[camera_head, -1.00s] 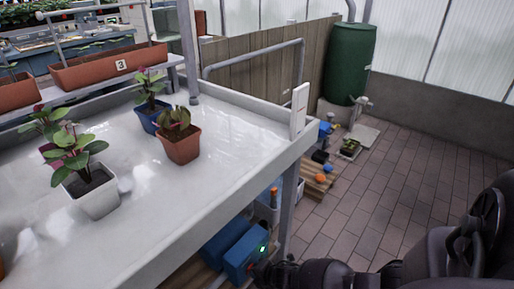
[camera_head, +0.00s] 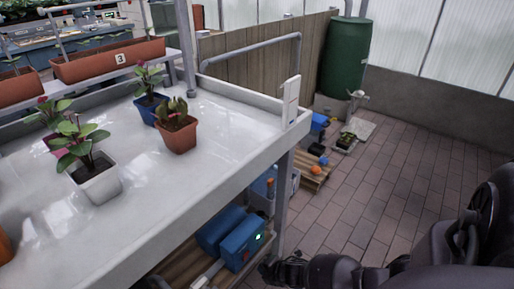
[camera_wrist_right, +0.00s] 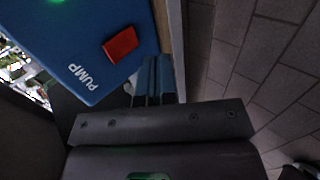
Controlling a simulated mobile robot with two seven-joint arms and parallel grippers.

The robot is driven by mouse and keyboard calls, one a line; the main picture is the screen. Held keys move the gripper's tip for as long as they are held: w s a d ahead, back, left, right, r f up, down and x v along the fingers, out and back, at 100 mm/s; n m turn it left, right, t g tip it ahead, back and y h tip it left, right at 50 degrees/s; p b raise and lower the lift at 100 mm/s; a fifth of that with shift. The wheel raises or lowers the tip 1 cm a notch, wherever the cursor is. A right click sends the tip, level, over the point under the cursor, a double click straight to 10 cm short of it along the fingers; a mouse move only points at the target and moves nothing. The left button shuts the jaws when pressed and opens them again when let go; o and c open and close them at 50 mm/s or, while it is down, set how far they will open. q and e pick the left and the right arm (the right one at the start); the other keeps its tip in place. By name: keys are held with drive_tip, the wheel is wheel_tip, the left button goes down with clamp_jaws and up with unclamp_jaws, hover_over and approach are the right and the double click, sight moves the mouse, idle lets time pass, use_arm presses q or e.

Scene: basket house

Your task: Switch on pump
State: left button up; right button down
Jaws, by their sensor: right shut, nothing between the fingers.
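The pump is a blue box (camera_head: 241,246) on a wooden shelf under the white table; a small green light (camera_head: 258,237) glows on it. In the right wrist view, the blue face marked PUMP (camera_wrist_right: 85,50) carries a red rocker switch (camera_wrist_right: 121,44), and green glow shows at the top edge. My right gripper (camera_head: 267,268) is just right of the box in the head view. In the wrist view its shut, empty fingers (camera_wrist_right: 154,78) are beside the switch; contact cannot be told. My left gripper is not in view.
The table (camera_head: 215,175) holds potted plants, and its leg (camera_head: 281,195) stands close to my right gripper. Another blue box (camera_head: 218,228) sits beside the pump. A green barrel (camera_head: 345,55) stands at the back. The tiled floor (camera_head: 400,180) on the right is mostly clear.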

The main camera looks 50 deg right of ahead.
use_arm(q)
drive_tip(key=p, duration=0.3)
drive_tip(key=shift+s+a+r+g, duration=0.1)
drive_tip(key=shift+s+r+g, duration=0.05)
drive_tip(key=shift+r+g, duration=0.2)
use_arm(e)
drive_tip(key=s+f+v, duration=0.1)
drive_tip(key=v, duration=0.7)
drive_tip(key=shift+s+d, duration=0.2)
